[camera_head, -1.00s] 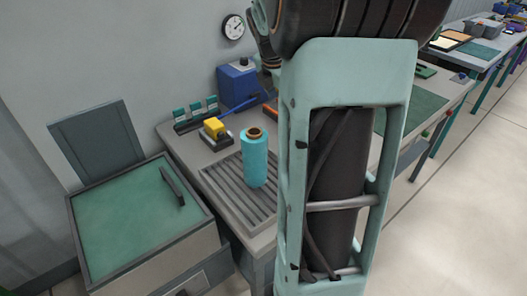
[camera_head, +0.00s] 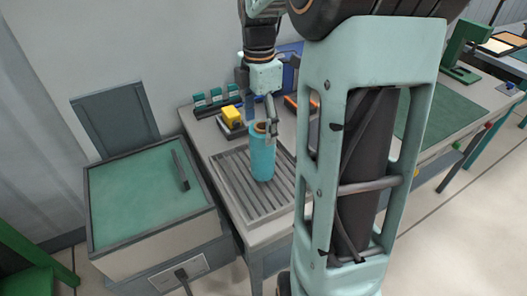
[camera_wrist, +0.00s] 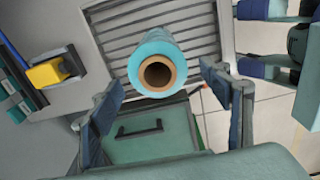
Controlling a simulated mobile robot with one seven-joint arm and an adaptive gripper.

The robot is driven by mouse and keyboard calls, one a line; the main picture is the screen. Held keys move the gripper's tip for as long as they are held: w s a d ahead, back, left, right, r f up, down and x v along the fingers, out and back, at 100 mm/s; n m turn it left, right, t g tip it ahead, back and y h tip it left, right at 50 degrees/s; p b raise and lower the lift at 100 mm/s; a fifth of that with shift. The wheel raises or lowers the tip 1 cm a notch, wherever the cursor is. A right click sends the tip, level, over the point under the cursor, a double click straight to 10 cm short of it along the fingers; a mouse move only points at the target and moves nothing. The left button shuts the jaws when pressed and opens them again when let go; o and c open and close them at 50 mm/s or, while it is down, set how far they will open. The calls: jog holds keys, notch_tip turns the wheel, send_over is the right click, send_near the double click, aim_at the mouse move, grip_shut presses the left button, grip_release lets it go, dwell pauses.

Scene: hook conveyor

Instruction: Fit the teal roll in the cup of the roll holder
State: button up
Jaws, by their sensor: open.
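The teal roll (camera_head: 262,162) stands upright on a grey ribbed tray (camera_head: 229,186) on the workbench. Its brown hollow core faces up in the wrist view (camera_wrist: 158,75). My gripper (camera_head: 268,130) is at the roll's top end, pointing down. In the wrist view my gripper (camera_wrist: 163,88) is open, with one finger at the left and one at the right, and the roll's end shows between and slightly beyond them. I cannot tell whether a finger touches the roll. I cannot make out the roll holder's cup for certain; my arm hides part of the bench.
A yellow-topped block (camera_head: 231,117) and a rack with teal pieces (camera_head: 212,98) sit behind the tray. A green-topped cabinet (camera_head: 140,200) stands left of the bench. A green stand (camera_head: 465,50) and a dark green mat (camera_head: 432,118) are at the right.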

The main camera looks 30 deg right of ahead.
aim_at(263, 151)
jog(key=shift+d+f, duration=0.2)
jog(key=shift+f, duration=1.5)
jog(key=shift+d+f, duration=0.2)
jog(key=shift+f, duration=1.5)
jog(key=c, duration=1.7)
jog(key=shift+w+r, duration=0.1)
grip_shut()
